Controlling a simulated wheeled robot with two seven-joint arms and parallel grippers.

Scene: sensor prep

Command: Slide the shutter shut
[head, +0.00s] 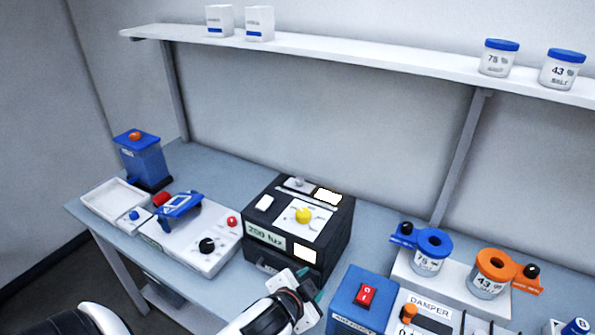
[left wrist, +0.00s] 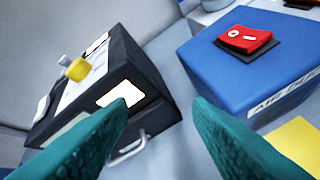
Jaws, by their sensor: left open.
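The black light box (head: 338,228) stands on the bench with a "250 lux" display (head: 265,237), a yellow knob (head: 303,215) and bright lit windows (head: 304,254). It also shows in the left wrist view (left wrist: 150,75), with a lit window (left wrist: 121,93) on its near face and a silver handle (left wrist: 128,148) lower down. I cannot tell for sure which part is the shutter. My left gripper (head: 312,285) is open and empty, in front of the box's near right corner. Its teal fingers (left wrist: 160,108) spread in the left wrist view, with the handle between them. My right gripper is not in view.
A blue box with a red switch (head: 366,293) stands close right of my left gripper, beside the damper panel (head: 437,308). A white panel with a black knob (head: 207,245) is left of the light box. Blue (head: 428,262) and orange (head: 487,284) lidded jars stand right.

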